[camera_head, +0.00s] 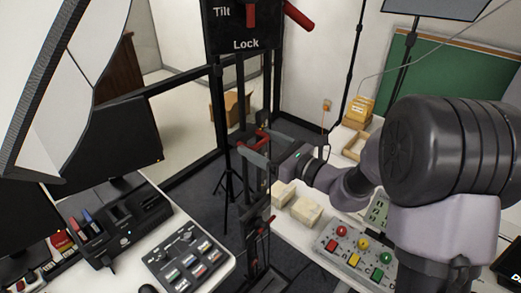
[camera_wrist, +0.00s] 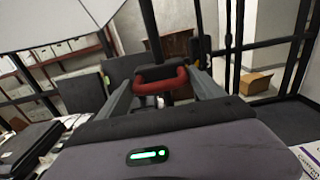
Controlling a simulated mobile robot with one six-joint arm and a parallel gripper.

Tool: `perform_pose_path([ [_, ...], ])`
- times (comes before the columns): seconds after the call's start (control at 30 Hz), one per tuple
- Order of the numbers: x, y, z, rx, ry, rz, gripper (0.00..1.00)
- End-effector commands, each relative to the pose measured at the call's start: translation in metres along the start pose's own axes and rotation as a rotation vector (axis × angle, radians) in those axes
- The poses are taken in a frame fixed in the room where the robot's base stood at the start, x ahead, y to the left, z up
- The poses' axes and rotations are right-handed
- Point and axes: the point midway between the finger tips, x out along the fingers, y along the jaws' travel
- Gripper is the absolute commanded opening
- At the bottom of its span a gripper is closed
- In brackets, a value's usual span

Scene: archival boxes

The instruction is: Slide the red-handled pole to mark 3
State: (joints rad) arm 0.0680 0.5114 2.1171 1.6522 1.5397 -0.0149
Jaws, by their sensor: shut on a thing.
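The red handle (camera_wrist: 160,84) of the pole sits between the two fingers of my gripper (camera_wrist: 163,80) in the wrist view, and the jaws are shut on it. In the head view the handle (camera_head: 252,139) shows on the dark upright pole assembly (camera_head: 250,205), with my gripper (camera_head: 258,152) reaching it from the right. Part of the handle is hidden behind the fingers. No numbered marks can be read, so I cannot tell which mark the handle is at.
A black panel (camera_head: 245,30) labelled Tilt and Lock, with red levers, tops the assembly. Left is a desk with a button box (camera_head: 188,258) and monitor (camera_head: 112,142). Right is a white table with pale blocks (camera_head: 305,211) and a control box (camera_head: 350,250). A tripod (camera_head: 228,185) stands behind.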

Motion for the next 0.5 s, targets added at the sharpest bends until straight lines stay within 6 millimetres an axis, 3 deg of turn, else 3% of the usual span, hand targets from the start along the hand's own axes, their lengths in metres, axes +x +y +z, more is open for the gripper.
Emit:
perform_pose_path([
  [0.07, 0.0000, -0.0004, 0.0099, -0.002, -0.001, -0.001, 0.04],
  [0.4, 0.0004, -0.0011, 0.0123, -0.002, -0.007, -0.002, 0.04],
  [0.43, 0.0004, -0.0011, 0.0125, -0.002, -0.007, -0.002, 0.81],
  [0.5, 0.0004, -0.0010, 0.0121, -0.002, -0.006, -0.002, 0.95],
])
